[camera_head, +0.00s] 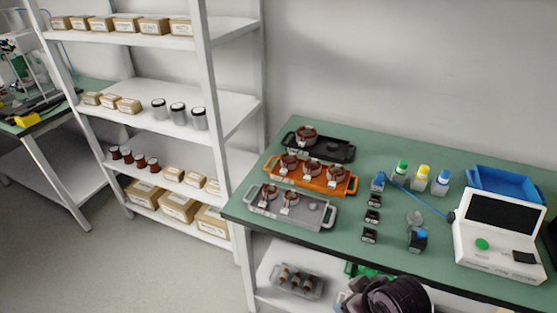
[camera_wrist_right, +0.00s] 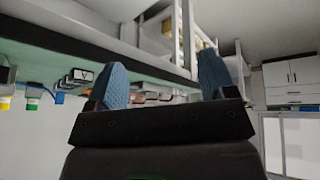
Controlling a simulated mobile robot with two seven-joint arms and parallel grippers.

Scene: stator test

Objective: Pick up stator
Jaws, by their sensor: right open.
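The stators are copper-coloured rings on three trays on the green table. One stator (camera_head: 306,133) is on the black tray (camera_head: 338,153). Three stators (camera_head: 312,168) sit in a row on the orange tray (camera_head: 345,188). Two stators (camera_head: 290,199) sit on the grey tray (camera_head: 318,219), whose right part is bare. My right gripper (camera_wrist_right: 162,84) is open and empty, its two blue fingers wide apart in the wrist view. A dark part of my arm shows at the head view's bottom edge, well apart from the stators. My left gripper is not in view.
On the table (camera_head: 262,217) are small black parts (camera_head: 373,216), capped bottles (camera_head: 421,177), a blue bin (camera_head: 500,184) and a white device with a screen (camera_head: 490,258). White shelving (camera_head: 205,100) with boxes and cans stands left. Another tray (camera_head: 296,281) lies beneath the table.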

